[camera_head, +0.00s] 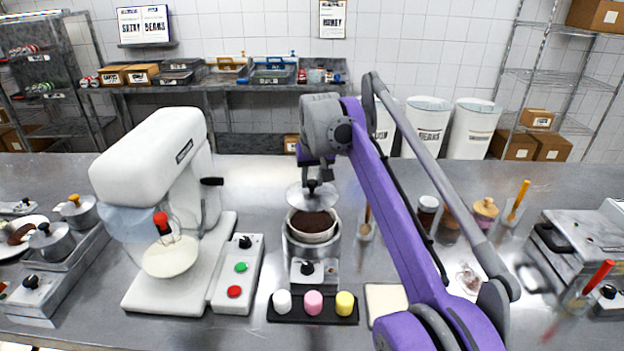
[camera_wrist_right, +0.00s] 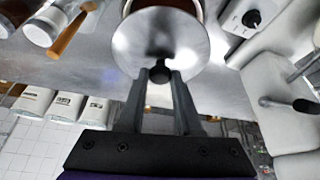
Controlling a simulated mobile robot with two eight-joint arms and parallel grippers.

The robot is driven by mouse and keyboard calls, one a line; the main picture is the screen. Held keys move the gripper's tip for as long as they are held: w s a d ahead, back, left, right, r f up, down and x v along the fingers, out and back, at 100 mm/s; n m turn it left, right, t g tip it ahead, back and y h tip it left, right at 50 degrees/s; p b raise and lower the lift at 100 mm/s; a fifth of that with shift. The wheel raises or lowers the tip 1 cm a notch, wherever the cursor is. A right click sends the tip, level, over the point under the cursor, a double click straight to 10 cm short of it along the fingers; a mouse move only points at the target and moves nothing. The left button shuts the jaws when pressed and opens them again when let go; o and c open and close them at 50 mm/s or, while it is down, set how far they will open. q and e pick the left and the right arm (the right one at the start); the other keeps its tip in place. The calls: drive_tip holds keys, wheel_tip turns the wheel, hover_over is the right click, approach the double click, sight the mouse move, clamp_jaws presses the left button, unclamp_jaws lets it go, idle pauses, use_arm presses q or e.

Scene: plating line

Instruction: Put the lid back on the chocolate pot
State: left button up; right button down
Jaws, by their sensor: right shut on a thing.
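The chocolate pot (camera_head: 313,239) is a round metal warmer with dark brown chocolate in its open top, standing on the counter in the middle of the head view. The lid (camera_head: 300,198) is a shiny metal disc with a black knob. My right gripper (camera_head: 318,178) is shut on the lid's knob and holds the lid above the pot, slightly toward its far side. My left gripper is not in view.
A white stand mixer (camera_head: 160,190) and a control box (camera_head: 238,272) stand left of the pot. A black tray (camera_head: 313,319) with white, pink and yellow pieces lies in front. A glass with a wooden-handled tool (camera_head: 366,224) stands close on the right, with jars (camera_head: 427,212) farther right.

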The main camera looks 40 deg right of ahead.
sight(313, 193)
drive_tip(key=shift+s+a+f+b, duration=0.1)
drive_tip(key=shift+s+f+b, duration=0.05)
drive_tip(key=shift+f+b, duration=0.4)
wheel_tip(313, 193, down, 3)
drive_tip(key=b, duration=0.3)
drive_tip(key=shift+f+b, duration=0.5)
drive_tip(key=shift+f, duration=0.6)
drive_tip(key=shift+r+p, duration=0.1)
drive_tip(key=shift+p, duration=0.5)
drive_tip(key=shift+f, duration=0.2)
idle(0.7)
drive_tip(key=shift+p, duration=0.4)
idle(0.3)
idle(0.3)
